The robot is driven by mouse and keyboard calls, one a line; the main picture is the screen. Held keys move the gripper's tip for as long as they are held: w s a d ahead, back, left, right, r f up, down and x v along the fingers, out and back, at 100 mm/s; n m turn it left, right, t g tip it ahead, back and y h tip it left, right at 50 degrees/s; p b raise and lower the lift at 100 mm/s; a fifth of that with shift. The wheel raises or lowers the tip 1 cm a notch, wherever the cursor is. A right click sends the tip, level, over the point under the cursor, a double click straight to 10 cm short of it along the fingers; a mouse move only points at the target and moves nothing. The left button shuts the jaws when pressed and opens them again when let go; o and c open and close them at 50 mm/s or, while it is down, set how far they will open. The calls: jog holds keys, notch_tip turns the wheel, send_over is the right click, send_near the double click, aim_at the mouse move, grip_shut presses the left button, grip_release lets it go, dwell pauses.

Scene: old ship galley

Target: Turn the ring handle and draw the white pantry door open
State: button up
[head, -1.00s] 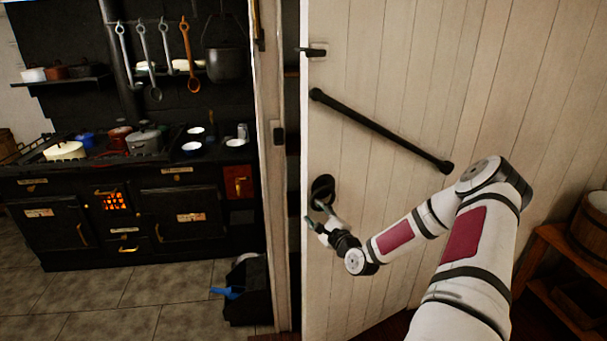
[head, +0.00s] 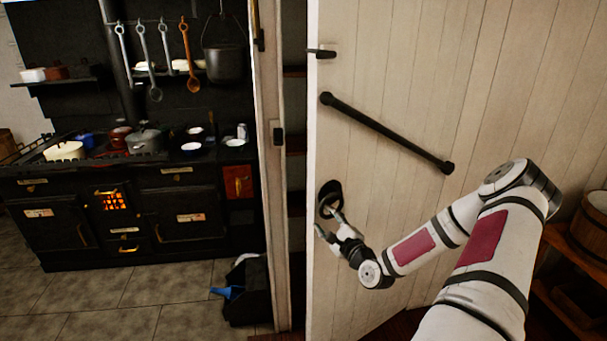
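The white pantry door (head: 400,110) stands partly open, with a dark gap between its left edge and the door post. It carries a black diagonal bar (head: 385,131) and a dark latch piece at its upper left edge. The black ring handle (head: 329,197) sits on a dark plate near the door's left edge. My gripper (head: 327,223) is at the ring, with one finger at the ring's lower part and the other to the left. The fingers look spread apart. Whether they touch or enclose the ring is too small to tell.
The door post (head: 270,150) stands left of the gap, where shelf edges show. A black stove (head: 130,200) with several pots fills the left. A black bin (head: 247,290) stands by the post. A wooden stand (head: 570,250) with a bucket (head: 592,225) is at the right.

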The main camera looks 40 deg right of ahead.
jog(key=v, duration=0.5)
jog(key=shift+s+a, duration=0.25)
jog(key=shift+a, duration=0.1)
jog(key=shift+s, duration=0.15)
